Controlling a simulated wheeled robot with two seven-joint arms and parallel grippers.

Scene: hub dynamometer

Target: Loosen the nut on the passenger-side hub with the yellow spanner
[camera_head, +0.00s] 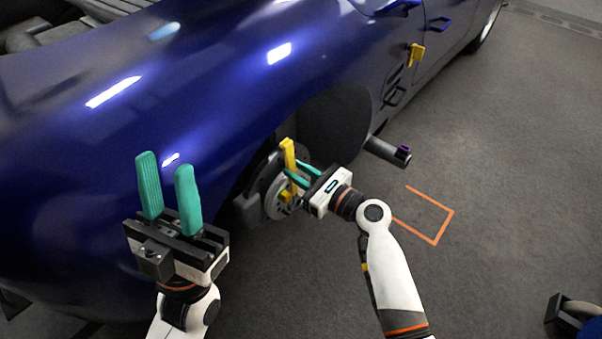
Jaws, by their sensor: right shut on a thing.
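The yellow spanner (288,157) stands roughly upright in front of the grey wheel hub (273,200) under the blue car's wheel arch. My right gripper (296,174) is shut on the spanner, its green fingers coming from the right. The spanner's lower end lies at the hub face. The nut is too small or hidden to tell, so I cannot see whether the spanner sits on it. My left gripper (170,190) is open and empty, fingers pointing up, in front of the car's blue bodywork and left of the hub.
The blue car (220,100) fills the upper left. A dark cylinder with a purple mark (388,151) juts out right of the wheel arch. A yellow object (416,54) is at the car's side. Orange lines (437,238) mark the floor, which is clear there. A dark wheeled object (574,315) stands lower right.

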